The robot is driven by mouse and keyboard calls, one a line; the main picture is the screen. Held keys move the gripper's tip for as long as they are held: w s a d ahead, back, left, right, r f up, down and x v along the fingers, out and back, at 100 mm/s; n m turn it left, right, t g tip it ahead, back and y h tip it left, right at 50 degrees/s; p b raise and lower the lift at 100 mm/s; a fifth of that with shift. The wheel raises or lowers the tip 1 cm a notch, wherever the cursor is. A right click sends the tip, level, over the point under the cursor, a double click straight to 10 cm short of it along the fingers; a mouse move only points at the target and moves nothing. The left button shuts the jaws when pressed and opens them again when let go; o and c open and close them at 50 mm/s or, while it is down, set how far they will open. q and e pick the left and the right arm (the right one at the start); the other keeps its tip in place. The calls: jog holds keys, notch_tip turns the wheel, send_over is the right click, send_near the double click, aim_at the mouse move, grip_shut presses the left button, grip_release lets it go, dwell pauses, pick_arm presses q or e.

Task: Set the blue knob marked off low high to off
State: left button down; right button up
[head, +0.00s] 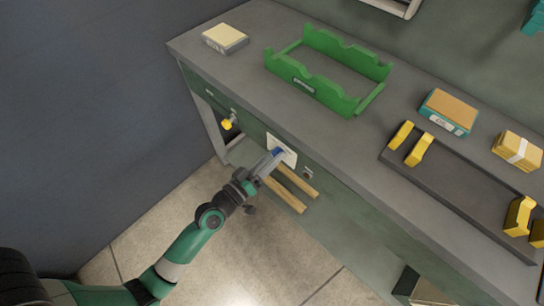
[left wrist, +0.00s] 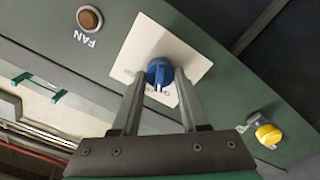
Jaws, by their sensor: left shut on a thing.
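The blue knob (left wrist: 158,72) sits on a white plate (left wrist: 183,43) on the green front panel of the bench. My left gripper (left wrist: 158,82) is shut on the knob, with one finger on each side of it. In the head view the left gripper (head: 273,158) reaches the same white plate (head: 284,147), and only a little of the blue knob (head: 279,152) shows. The knob's off, low and high marks cannot be read, so its setting cannot be told. My right gripper is not in view.
A round brown button (left wrist: 90,18) marked FAN is beside the plate. A yellow knob (left wrist: 268,135) is on its other side. A green rack (head: 330,72) and dark tray (head: 455,185) are on the benchtop.

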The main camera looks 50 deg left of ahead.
pick_arm(q)
jog(key=shift+n, duration=1.9)
jog(key=shift+c, duration=2.1)
grip_release()
jog(key=shift+s, duration=0.1)
jog(key=s+d+b, duration=0.1)
jog(key=s+b, duration=0.2)
jog(key=s, duration=0.8)
jog(key=shift+s+b, duration=0.2)
jog(key=shift+b, duration=0.2)
